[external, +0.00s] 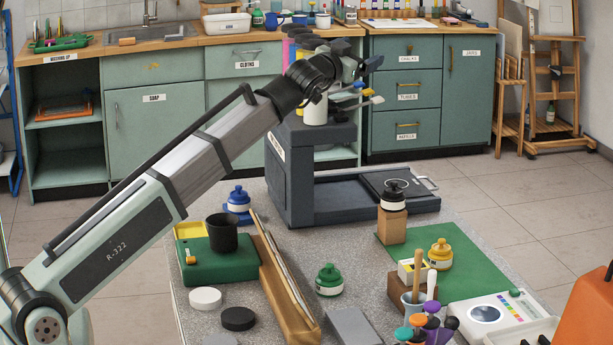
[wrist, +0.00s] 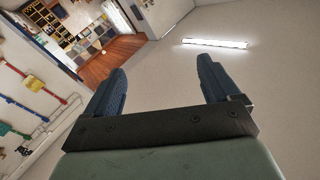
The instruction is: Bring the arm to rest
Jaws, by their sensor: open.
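My gripper (external: 372,80) is at the end of my arm, raised high over the back of the grey table in the external view. It points to the right and upward, in front of the far cabinets. In the wrist view my gripper (wrist: 160,88) shows two blue-grey fingers spread wide apart, with nothing between them. Behind the fingers the wrist view shows a pale ceiling or wall with a lit tube lamp (wrist: 215,43). My gripper appears to touch nothing.
A dark grey stand (external: 300,180) rises just below my gripper. A green mat (external: 470,280) lies at right.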

